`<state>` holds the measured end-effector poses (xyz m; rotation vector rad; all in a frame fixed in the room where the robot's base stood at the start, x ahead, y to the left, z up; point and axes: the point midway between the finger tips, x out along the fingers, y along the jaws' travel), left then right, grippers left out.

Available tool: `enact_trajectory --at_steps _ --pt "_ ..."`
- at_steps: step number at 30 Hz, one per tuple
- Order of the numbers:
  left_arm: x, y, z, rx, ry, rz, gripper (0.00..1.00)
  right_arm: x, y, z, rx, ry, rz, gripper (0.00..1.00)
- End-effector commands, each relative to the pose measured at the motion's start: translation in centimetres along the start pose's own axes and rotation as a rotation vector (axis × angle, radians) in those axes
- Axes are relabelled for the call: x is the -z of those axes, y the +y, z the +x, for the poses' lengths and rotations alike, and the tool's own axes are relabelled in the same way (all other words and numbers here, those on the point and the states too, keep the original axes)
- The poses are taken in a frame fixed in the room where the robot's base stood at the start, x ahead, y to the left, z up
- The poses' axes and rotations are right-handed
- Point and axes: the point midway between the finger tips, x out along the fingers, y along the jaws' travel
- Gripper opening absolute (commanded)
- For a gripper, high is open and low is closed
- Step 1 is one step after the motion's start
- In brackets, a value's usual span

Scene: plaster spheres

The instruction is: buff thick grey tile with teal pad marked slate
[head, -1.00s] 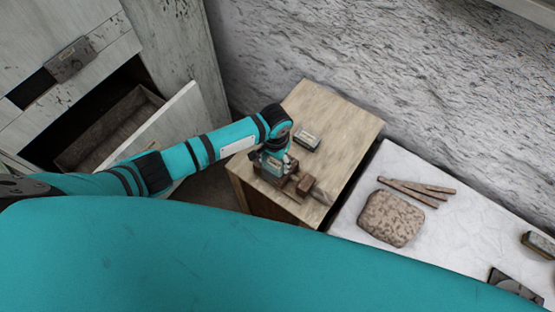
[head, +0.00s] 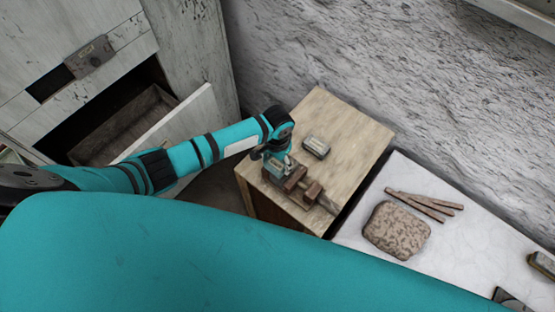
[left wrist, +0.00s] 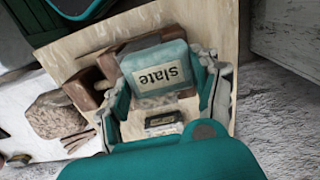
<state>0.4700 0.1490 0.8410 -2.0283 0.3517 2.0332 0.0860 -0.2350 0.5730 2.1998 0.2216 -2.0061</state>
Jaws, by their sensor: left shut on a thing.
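The teal pad with a white label reading "Slate" (left wrist: 158,73) is between the fingers of my left gripper (left wrist: 160,82), which is shut on it. In the head view my left gripper (head: 277,161) is low over the near left part of the wooden cabinet top, at a brown wooden clamp (head: 303,190). A speckled grey surface, perhaps the thick grey tile (left wrist: 155,101), shows just beside the pad in the left wrist view. The pad and gripper hide most of it, and I cannot tell if pad and tile touch. My right gripper is not in view.
Another labelled block (head: 316,146) lies on the cabinet top (head: 348,125) behind the clamp. A white worktop (head: 440,240) to the right holds a rough brown stone (head: 396,230) and several thin sticks (head: 425,204). An open drawer (head: 125,125) stands at left.

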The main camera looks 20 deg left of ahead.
Motion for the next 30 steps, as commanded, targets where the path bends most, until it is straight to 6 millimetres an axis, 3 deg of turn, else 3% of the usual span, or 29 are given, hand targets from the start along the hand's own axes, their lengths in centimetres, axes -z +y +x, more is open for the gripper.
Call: enact_trajectory --at_steps 8,17,30 --pt "0.0 1.8 -1.3 -0.002 0.001 0.001 0.28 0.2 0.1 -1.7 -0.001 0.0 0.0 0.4" --pt "0.4 1.8 -1.1 -0.003 0.003 0.001 0.28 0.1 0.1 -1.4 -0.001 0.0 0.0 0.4" --pt "3.8 1.8 -1.1 -0.003 0.004 0.001 0.28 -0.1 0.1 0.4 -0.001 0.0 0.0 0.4"
